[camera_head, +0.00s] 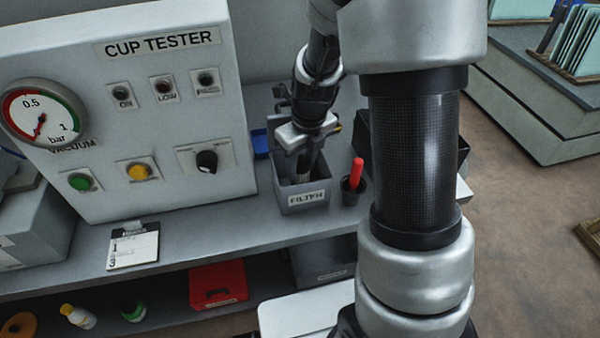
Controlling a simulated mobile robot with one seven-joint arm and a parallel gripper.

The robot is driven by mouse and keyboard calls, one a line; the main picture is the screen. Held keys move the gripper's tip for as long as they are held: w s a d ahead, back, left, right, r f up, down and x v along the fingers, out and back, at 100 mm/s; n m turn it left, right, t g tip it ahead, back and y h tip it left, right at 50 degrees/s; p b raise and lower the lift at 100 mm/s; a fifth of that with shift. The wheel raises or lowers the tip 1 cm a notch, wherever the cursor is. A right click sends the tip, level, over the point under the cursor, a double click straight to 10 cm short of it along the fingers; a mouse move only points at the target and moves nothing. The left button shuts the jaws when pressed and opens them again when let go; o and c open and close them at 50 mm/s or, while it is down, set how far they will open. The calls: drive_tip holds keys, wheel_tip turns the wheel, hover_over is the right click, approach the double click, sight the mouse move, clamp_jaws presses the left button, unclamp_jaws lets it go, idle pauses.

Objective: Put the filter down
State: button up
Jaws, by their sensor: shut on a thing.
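My gripper (303,165) points down into the open top of a grey bin labelled FILTER (305,196) on the bench. Its fingers are closed together inside the bin's opening. The thing between them is largely hidden by the fingers and the bin's walls, so I cannot make out the filter's shape or whether it touches the bin's floor.
A small black cup with a red-handled item (356,173) stands just right of the bin. A black box (410,140) is partly behind my arm. The CUP TESTER panel (130,120) stands left, with a notepad (133,247) before it. A red case (217,284) lies below.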

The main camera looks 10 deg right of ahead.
sight(300, 173)
wheel_tip(300, 173, down, 3)
drive_tip(key=shift+f, duration=0.1)
drive_tip(key=shift+w+f, duration=0.15)
drive_tip(key=shift+w, duration=0.05)
drive_tip(key=shift+f, duration=0.1)
drive_tip(key=o, duration=1.1)
